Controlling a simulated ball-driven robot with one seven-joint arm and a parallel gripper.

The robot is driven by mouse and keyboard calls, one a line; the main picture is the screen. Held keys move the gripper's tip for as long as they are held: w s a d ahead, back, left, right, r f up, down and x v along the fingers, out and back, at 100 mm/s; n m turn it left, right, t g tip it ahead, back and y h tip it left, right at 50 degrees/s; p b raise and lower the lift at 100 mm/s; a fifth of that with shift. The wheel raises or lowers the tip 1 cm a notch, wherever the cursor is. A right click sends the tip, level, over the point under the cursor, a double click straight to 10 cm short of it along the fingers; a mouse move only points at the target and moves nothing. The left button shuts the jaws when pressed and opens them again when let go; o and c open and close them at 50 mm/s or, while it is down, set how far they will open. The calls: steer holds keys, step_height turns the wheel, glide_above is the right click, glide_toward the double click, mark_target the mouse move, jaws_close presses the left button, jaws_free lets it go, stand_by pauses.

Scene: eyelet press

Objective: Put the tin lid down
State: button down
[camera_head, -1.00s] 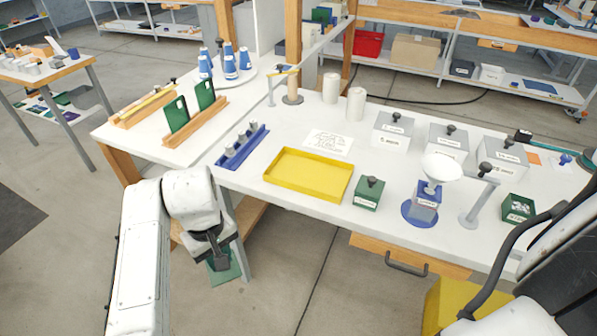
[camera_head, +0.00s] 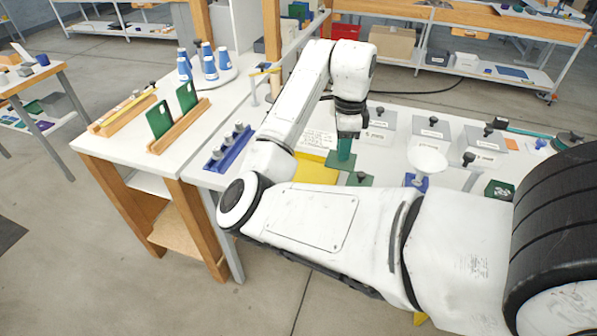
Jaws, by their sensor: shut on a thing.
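My gripper (camera_head: 346,135) is dark and points down over the white workbench, right of the yellow tray (camera_head: 316,170). It is shut on a green piece, which appears to be the tin lid (camera_head: 340,161). I cannot tell whether the lid touches anything below. Just below it in the picture is a green tin with a black knob (camera_head: 360,179), partly hidden by my arm. A small green tin (camera_head: 499,189) without a knob, with pale marks on top, stands at the right. My arm also hides much of the tray and the bench front.
Grey knobbed boxes (camera_head: 431,128) stand behind and to the right. A white bowl (camera_head: 427,159) sits above a blue block (camera_head: 416,181). A blue rack of grey pieces (camera_head: 229,148) and wooden holders with green plates (camera_head: 180,128) are to the left. Blue-and-white cups (camera_head: 209,66) stand farther back.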

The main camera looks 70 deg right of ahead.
steer(key=w+d+f+b, duration=0.1)
steer(key=w+f, duration=0.2)
steer(key=w, duration=0.1)
steer(key=w+d+f+b, duration=0.1)
steer(key=w+f, duration=0.2)
steer(key=w, duration=0.1)
steer(key=w+d+f+b, duration=0.1)
steer(key=w+f, duration=0.2)
steer(key=w, duration=0.1)
steer(key=shift+w+d, duration=0.2)
steer(key=shift+d, duration=0.15)
steer(key=shift+w+f, duration=0.15)
steer(key=shift+f, duration=0.05)
steer(key=shift+w+d+f+p, duration=0.1)
steer(key=shift+f+p, duration=0.1)
steer(key=shift+f, duration=0.7)
steer(key=shift+w+f+p, duration=0.1)
steer(key=shift+f+p, duration=0.05)
steer(key=shift+f, duration=0.7)
steer(key=shift+f, duration=0.15)
steer(key=c, duration=0.9)
jaws_free()
